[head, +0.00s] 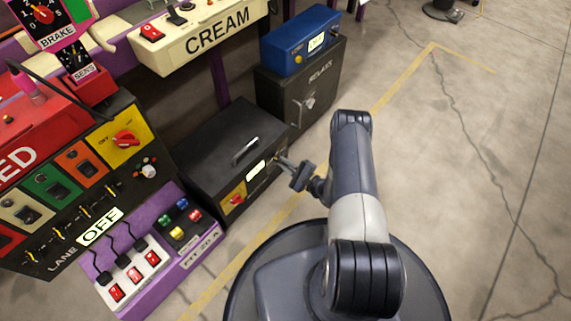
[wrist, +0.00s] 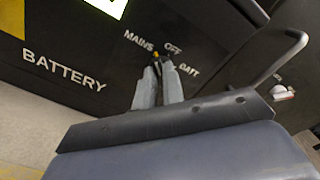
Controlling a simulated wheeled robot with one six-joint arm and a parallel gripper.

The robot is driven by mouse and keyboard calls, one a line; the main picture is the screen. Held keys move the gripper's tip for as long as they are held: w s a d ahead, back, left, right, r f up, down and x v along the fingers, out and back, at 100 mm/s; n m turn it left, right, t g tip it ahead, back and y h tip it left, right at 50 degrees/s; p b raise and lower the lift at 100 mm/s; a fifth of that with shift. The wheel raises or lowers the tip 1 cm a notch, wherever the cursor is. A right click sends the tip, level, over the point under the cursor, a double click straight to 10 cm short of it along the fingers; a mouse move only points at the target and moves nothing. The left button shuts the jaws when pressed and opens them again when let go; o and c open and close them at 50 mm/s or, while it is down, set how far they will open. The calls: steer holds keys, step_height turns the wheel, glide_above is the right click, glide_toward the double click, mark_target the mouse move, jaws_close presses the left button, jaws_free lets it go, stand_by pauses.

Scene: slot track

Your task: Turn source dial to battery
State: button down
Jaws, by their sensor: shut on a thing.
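The source dial (wrist: 156,57) is on the dark front of a black box, among the words MAINS, OFF and BATT in the wrist view. Only a small yellow bit of it shows at my fingertips; the rest is hidden between them. I cannot tell which word it points to. My gripper (wrist: 158,72) is shut on the dial; it also shows at the box front in the head view (head: 283,163). The black box (head: 215,150) has a handle on top. The word BATTERY (wrist: 63,70) is printed on its front.
A yellow panel with a red knob (head: 236,198) is on the same box front, left of my gripper. A black RELAYS box (head: 298,100) with a blue unit (head: 300,45) on top stands behind. A purple switch panel (head: 160,215) is left. Open floor lies right.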

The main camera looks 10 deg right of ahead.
steer(key=m, duration=2.1)
steer(key=shift+w+d+f, duration=0.1)
steer(key=shift+w+d, duration=0.1)
steer(key=shift+d, duration=0.1)
steer(key=shift+m, duration=0.4)
steer(key=c, duration=1.5)
jaws_free()
steer(key=p+v, duration=0.3)
steer(key=v, duration=0.7)
steer(key=shift+s+d, duration=0.2)
steer(key=shift+s, duration=0.15)
